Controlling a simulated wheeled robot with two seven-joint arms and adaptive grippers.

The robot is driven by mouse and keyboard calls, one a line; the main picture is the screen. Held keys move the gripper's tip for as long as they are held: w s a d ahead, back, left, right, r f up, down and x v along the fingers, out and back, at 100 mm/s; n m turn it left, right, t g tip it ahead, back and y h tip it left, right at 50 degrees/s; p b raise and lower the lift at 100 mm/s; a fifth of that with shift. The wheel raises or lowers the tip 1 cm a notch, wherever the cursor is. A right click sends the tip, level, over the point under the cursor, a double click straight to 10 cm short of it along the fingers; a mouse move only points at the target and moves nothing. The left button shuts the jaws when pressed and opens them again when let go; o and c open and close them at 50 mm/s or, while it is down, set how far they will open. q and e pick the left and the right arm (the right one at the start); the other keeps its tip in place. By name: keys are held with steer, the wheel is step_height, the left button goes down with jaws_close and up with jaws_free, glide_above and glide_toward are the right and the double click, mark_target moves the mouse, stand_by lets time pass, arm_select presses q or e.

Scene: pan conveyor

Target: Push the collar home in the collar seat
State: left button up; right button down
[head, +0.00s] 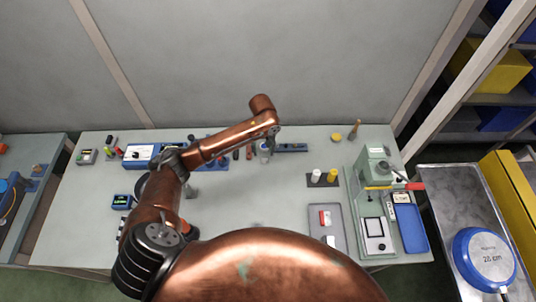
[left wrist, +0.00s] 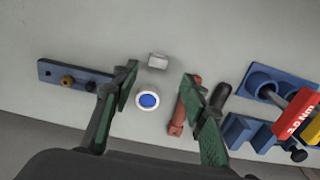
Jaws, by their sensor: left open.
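My left gripper (head: 264,150) hangs over the back middle of the bench, fingers downward. In the left wrist view the gripper (left wrist: 159,76) is open, its two green-grey fingers wide apart. Below and between them is a white ring with a blue middle (left wrist: 147,100), seen from above, nearer the left finger. I cannot tell whether the ring is the collar, or whether the blue middle is part of its seat. A small grey block (left wrist: 157,61) lies just beyond the ring. Nothing is held between the fingers. My right gripper is not in view.
A blue bar with brass pieces (left wrist: 72,78) lies beside the left finger. A red handle (left wrist: 184,105) lies close to the right finger, with a blue holder (left wrist: 268,85) beyond. The green press (head: 372,180) and grey tray (head: 327,210) stand right. The bench middle is clear.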

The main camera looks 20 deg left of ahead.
mark_target(265, 159)
arm_select(q)
steer(key=shift+s+f, duration=0.35)
steer(key=shift+f, duration=0.1)
steer(key=f, duration=0.1)
steer(key=w+f, duration=0.1)
steer(key=f, duration=0.1)
steer(key=shift+d+f, duration=0.15)
steer(key=shift+f, duration=1.05)
steer(key=shift+s+f, duration=0.1)
steer(key=shift+s, duration=0.1)
steer(key=shift+w, duration=0.1)
arm_select(e)
steer(key=shift+w+f, duration=0.15)
arm_select(q)
steer(key=shift+c, duration=0.6)
steer(key=c, duration=0.5)
steer(key=shift+c, duration=1.5)
arm_select(e)
steer(key=shift+s, duration=0.65)
